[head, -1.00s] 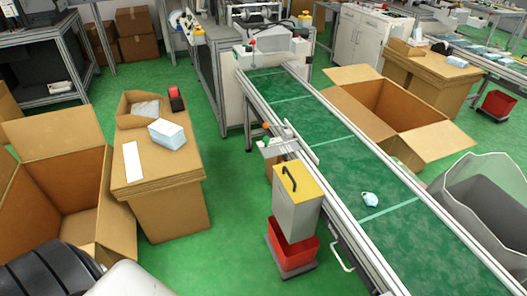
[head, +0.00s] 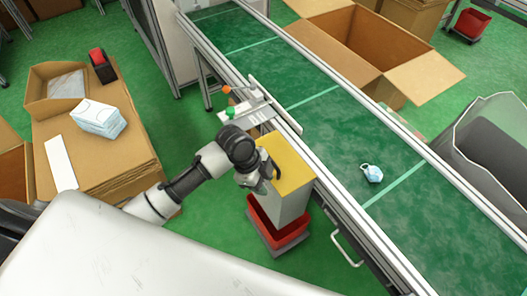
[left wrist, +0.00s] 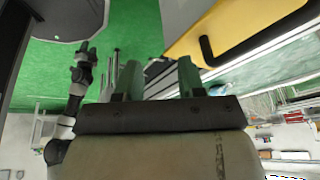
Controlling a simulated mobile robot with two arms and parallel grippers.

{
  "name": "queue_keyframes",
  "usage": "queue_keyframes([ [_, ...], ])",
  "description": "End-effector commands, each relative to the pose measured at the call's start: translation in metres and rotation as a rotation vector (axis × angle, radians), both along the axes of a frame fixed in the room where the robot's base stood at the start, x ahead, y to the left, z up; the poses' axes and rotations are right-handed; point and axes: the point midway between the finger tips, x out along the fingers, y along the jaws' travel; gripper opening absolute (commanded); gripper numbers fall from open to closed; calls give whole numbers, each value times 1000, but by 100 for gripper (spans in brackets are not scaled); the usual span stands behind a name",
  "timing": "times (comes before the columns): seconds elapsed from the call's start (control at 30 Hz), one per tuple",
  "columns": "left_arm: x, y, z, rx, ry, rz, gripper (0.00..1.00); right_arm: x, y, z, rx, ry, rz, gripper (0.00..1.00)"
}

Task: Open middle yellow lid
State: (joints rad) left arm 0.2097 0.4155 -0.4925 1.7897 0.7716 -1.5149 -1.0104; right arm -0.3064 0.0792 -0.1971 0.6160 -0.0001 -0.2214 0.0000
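The middle yellow lid (head: 290,162) closes the top of a grey box beside the conveyor. Its black handle (left wrist: 206,48) and yellow surface (left wrist: 240,28) show in the left wrist view; in the head view my arm covers most of the handle. My left gripper (head: 264,180) is at the lid's left edge, near the handle. In the left wrist view the left gripper (left wrist: 158,78) has its two fingers apart with nothing between them. Whether it touches the handle I cannot tell. Another arm of mine shows at the left of that view; its gripper's state is unclear.
A red bin (head: 268,226) stands below the grey box. The green conveyor (head: 350,140) runs along its right, carrying a blue mask (head: 372,173). A cardboard table (head: 95,150) stands left, and an open carton (head: 370,45) lies beyond the conveyor.

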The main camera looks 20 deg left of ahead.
Motion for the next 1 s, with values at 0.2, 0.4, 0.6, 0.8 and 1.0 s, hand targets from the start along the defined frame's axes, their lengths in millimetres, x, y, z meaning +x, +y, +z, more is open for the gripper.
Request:
queue_keyframes([
  [0.2,26,11,26,8,-34,-265,39,-2,-3,-3,-4,4,4,43],
  [0.4,62,35,48,-4,-63,-449,39,8,-2,-3,-2,-12,5,43],
  [0.6,99,66,80,-31,-109,-601,39,10,-1,-3,-1,-16,5,43],
  [0.8,111,77,91,-55,-134,-663,39,9,-1,-3,0,-15,5,43],
  [1.0,108,65,64,-57,-134,-665,39,9,2,-4,4,-14,3,43],
])
